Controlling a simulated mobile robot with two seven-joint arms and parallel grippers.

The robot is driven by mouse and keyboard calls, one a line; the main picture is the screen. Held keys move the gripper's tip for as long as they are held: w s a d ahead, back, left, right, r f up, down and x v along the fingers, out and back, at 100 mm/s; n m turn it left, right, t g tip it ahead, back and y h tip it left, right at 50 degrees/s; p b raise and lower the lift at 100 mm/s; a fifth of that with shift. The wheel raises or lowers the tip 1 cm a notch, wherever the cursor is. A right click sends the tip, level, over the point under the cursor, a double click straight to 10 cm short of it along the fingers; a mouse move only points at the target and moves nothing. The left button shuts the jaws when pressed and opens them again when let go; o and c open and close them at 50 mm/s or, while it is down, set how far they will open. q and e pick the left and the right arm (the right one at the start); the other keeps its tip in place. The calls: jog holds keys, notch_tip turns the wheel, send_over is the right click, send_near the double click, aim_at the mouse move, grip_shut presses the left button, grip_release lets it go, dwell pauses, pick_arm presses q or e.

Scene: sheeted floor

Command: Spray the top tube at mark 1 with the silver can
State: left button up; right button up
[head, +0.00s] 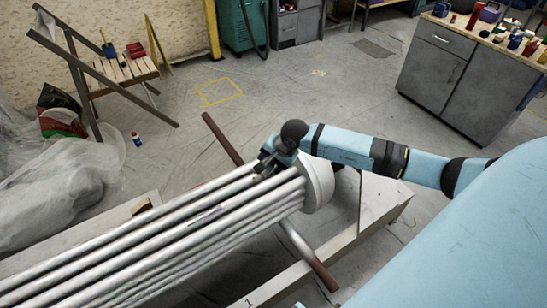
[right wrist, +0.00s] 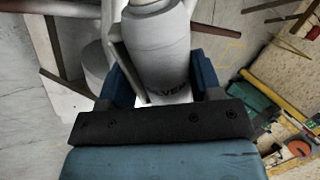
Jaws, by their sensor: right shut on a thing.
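A bundle of long silver-grey tubes (head: 140,247) runs from the lower left to a white round end piece (head: 318,186). A black mark "1" (head: 249,301) is on the pale beam in front of the bundle. My right gripper (head: 268,163) is over the tubes' right end, close to the white piece. In the right wrist view, the right gripper (right wrist: 160,78) is shut on the silver can (right wrist: 158,45), with part of its lettering showing between the blue fingers. In the head view the can is mostly hidden by the gripper. My left gripper is not in view.
The bundle rests over a pale frame (head: 285,284) with a reddish-brown bar (head: 222,138) sticking out behind. A grey cabinet (head: 440,75) stands at back right. The floor behind the bundle is mostly clear.

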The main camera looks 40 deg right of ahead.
jog(key=b+x, duration=0.1)
jog(key=x, duration=0.2)
jog(key=shift+s, duration=0.1)
jog(key=shift+a, duration=0.6)
pick_arm(q)
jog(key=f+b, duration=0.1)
jog(key=b, duration=0.1)
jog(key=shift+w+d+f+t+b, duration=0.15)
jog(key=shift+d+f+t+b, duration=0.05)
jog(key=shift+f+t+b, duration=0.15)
pick_arm(e)
jog(key=w+a, duration=0.1)
jog(key=a, duration=2)
jog(key=shift+w, duration=0.25)
jog(key=shift+a+r, duration=0.1)
